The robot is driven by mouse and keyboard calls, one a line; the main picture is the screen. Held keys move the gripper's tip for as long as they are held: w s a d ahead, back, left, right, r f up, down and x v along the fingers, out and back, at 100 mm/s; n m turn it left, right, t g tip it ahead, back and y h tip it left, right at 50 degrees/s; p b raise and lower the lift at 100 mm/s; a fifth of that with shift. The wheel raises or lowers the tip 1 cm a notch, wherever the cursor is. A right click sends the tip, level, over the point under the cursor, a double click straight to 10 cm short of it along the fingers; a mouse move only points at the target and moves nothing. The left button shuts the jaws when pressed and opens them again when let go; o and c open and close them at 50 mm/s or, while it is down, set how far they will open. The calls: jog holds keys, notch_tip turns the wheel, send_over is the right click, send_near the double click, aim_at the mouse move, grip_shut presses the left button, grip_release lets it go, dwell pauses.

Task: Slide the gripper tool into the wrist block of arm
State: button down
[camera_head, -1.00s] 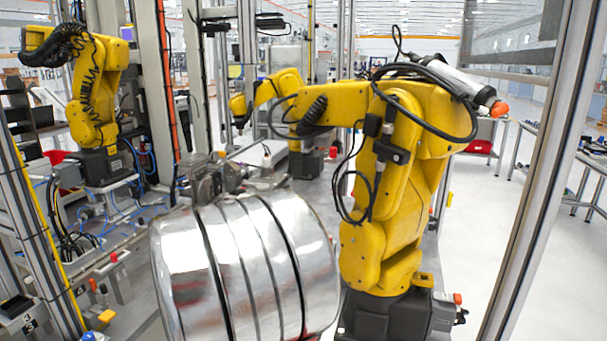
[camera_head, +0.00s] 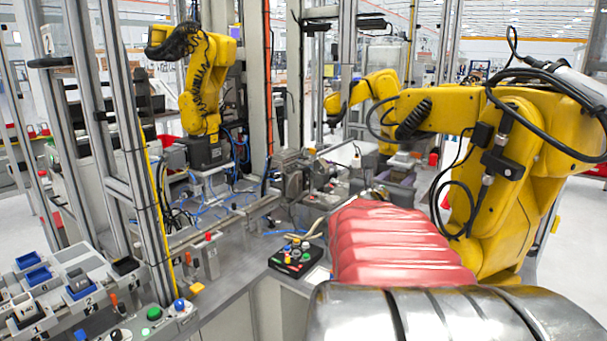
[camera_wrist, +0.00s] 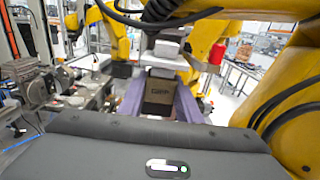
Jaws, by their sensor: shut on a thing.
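In the wrist view, my gripper (camera_wrist: 160,84) has two purple fingers shut on a dark brown boxy piece with a label (camera_wrist: 158,92), which seems to be the gripper tool. Pale grey blocks (camera_wrist: 165,55) show just above it; I cannot tell whether they belong to it. In the head view, the purple fingers (camera_head: 388,188) are small and partly hidden behind my red ribbed arm part. Yellow arms stand at the left (camera_head: 205,85), middle (camera_head: 370,90) and right (camera_head: 510,170). I cannot tell which one has the wrist block, or make that block out.
The large right yellow arm, with loose black cables, stands close beside my arm. Metal fixtures (camera_head: 290,175) sit left of my gripper. A black button box (camera_head: 296,258) lies on the grey bench. Aluminium posts (camera_head: 135,150) and a control panel (camera_head: 155,318) bound the left.

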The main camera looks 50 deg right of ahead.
jog(key=shift+d+r, duration=0.1)
jog(key=shift+d, duration=0.05)
jog(key=shift+w+d, duration=0.25)
jog(key=shift+d, duration=1.05)
jog(key=shift+w+d, duration=0.2)
jog(key=shift+d, duration=1.05)
jog(key=w+d, duration=0.1)
jog(key=d, duration=0.6)
dwell(2.9)
jog(key=shift+d+f, duration=0.1)
jog(key=shift+f, duration=0.2)
dwell(0.8)
jog(key=c, duration=1.2)
grip_release()
